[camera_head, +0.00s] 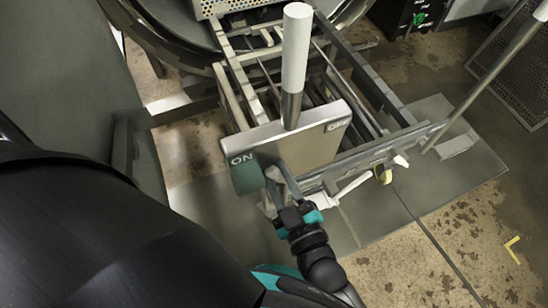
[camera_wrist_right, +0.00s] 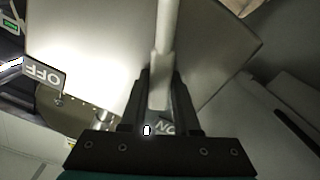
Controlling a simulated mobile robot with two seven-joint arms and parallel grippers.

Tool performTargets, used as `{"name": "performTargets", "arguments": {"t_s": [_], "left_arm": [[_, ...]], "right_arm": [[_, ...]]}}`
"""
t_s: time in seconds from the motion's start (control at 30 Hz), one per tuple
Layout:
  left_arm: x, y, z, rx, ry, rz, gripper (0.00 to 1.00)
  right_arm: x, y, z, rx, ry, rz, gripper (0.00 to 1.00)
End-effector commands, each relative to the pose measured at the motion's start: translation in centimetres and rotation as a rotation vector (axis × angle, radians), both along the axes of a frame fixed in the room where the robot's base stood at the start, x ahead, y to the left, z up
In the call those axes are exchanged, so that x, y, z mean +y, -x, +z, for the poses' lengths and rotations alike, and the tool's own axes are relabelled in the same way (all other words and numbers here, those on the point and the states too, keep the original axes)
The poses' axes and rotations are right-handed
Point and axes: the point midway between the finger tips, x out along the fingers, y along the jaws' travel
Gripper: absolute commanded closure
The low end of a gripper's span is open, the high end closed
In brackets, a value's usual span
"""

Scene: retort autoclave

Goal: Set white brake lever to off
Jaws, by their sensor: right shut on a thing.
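My right gripper (camera_head: 281,184) is at the front left of a pale plate (camera_head: 315,147), next to the ON label (camera_head: 243,159). In the right wrist view its fingers (camera_wrist_right: 160,108) are closed around a pale bar, which I take to be the white brake lever (camera_wrist_right: 167,30). The ON label shows partly between the fingers. The OFF label (camera_head: 338,126) is at the plate's right end; it also shows in the wrist view (camera_wrist_right: 43,75). In the head view the fingers largely hide the gripped part. My left gripper is not in view.
A tall white-topped post (camera_head: 296,47) rises by the plate. A metal frame with rails (camera_head: 372,82) stands behind it. A thin white rod (camera_head: 352,187) is just right of my gripper. A metal pole (camera_head: 480,88) stands further right. Bare floor (camera_head: 440,235) lies at the lower right.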

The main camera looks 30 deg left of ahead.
Motion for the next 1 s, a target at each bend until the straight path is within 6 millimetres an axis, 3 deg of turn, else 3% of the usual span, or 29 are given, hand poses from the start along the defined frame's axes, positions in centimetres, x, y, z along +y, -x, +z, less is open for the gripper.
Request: {"name": "performTargets", "arguments": {"t_s": [0.17,0.2,0.43,1.0], "left_arm": [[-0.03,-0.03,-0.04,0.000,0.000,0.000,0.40],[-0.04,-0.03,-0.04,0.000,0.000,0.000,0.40],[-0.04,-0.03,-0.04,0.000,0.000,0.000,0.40],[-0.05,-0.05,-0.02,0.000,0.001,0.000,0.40]], "right_arm": [[-0.04,0.02,-0.12,0.001,0.001,-0.001,1.00],[-0.04,0.02,-0.11,0.001,0.001,-0.001,0.67],[-0.02,0.01,-0.06,0.000,0.001,0.000,0.41],[-0.09,-0.24,0.21,-0.007,-0.002,-0.005,0.40]]}}
